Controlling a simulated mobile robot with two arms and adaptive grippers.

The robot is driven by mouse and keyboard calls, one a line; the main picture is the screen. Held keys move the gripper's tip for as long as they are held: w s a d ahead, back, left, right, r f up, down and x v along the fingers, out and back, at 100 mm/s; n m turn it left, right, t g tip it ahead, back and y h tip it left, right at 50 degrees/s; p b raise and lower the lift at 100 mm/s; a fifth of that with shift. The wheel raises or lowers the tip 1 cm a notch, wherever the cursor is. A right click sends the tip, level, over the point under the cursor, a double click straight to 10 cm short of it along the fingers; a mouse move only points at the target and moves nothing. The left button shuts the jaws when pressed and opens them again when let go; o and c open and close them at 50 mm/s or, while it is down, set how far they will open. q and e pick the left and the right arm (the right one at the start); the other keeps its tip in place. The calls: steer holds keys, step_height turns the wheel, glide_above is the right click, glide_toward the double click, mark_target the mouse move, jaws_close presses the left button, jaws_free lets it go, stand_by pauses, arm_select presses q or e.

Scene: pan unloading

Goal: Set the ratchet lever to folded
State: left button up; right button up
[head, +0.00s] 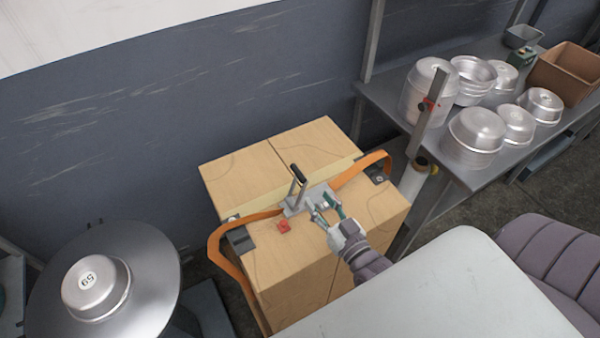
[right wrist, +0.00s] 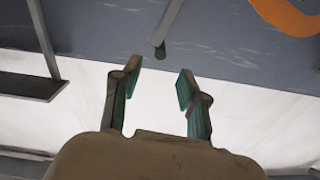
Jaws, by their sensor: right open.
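The ratchet (head: 297,208) is a grey metal buckle on an orange strap (head: 362,165) across the top of the boxes. Its lever (head: 298,180) stands up from the body, tilted, with a black grip at the top. My right gripper (head: 322,210) is open and empty just right of the ratchet, low over the box top. In the right wrist view, the open fingers (right wrist: 157,82) show nothing between them, and the lever's dark end (right wrist: 160,50) hangs in beyond the fingertips, roughly centred. Whether a finger touches the ratchet is unclear. My left gripper is out of view.
The strapped cardboard boxes (head: 230,185) have black corner protectors (head: 240,240) and a small red block (head: 284,226) on top. A shelf (head: 385,98) with metal pans stands at right. A round metal stand with a pan (head: 95,288) is at lower left.

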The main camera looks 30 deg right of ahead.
mark_target(306, 183)
steer(key=w+p, duration=0.1)
steer(key=w, duration=0.9)
steer(key=shift+a, duration=0.15)
steer(key=shift+s, duration=0.1)
jaws_close()
